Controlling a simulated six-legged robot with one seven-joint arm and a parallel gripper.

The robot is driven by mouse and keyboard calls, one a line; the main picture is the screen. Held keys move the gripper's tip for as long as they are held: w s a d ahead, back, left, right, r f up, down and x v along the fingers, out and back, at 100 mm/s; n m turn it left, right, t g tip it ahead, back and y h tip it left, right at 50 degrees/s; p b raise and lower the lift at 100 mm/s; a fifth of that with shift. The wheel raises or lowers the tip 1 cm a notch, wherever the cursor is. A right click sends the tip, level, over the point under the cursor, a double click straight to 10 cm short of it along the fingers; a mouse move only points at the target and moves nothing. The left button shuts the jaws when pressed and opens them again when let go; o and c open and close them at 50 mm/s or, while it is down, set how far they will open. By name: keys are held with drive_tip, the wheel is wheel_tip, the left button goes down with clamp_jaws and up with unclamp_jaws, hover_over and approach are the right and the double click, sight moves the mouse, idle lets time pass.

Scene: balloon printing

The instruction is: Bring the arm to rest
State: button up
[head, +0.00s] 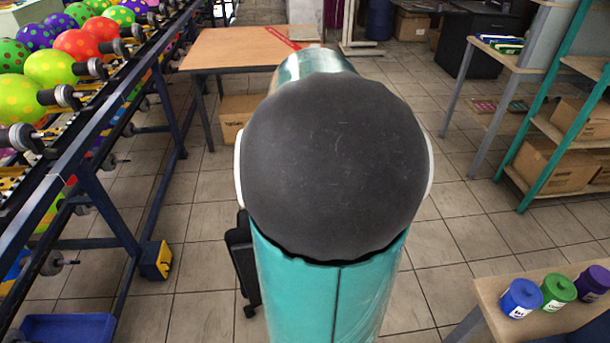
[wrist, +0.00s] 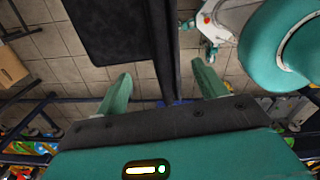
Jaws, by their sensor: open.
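My gripper (wrist: 163,92) shows in the wrist view with its two green fingers wide apart and nothing between them. Tiled floor and a dark vertical bar lie beyond the fingers. In the head view my arm, teal with a large dark rounded joint cover, fills the middle and hides what is behind it. The gripper itself is not clearly visible in the head view. Other teal and white parts of my own body show at the upper right of the wrist view.
A conveyor rack (head: 62,178) with several dotted balloons (head: 50,68) runs along the left. A wooden table (head: 225,50) stands behind my arm. At the right are a shelf with boxes (head: 545,163) and a table (head: 550,322) with blue, green and purple jars. Tiled floor lies between.

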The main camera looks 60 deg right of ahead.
drive_tip(key=shift+r, duration=0.4)
drive_tip(key=w+a+r+m+t+h, duration=0.1)
drive_tip(key=w+a+r+m+t, duration=0.15)
drive_tip(key=a, duration=0.95)
drive_tip(key=w+a+r+m+t, duration=0.1)
drive_tip(key=w+a+r+m, duration=0.25)
drive_tip(key=a, duration=0.75)
drive_tip(key=s+a+m+t+y, duration=0.1)
drive_tip(key=a+m, duration=0.3)
drive_tip(key=a, duration=0.6)
drive_tip(key=shift+s+a+t, duration=0.4)
drive_tip(key=shift+s+t, duration=0.15)
drive_tip(key=shift+s, duration=0.25)
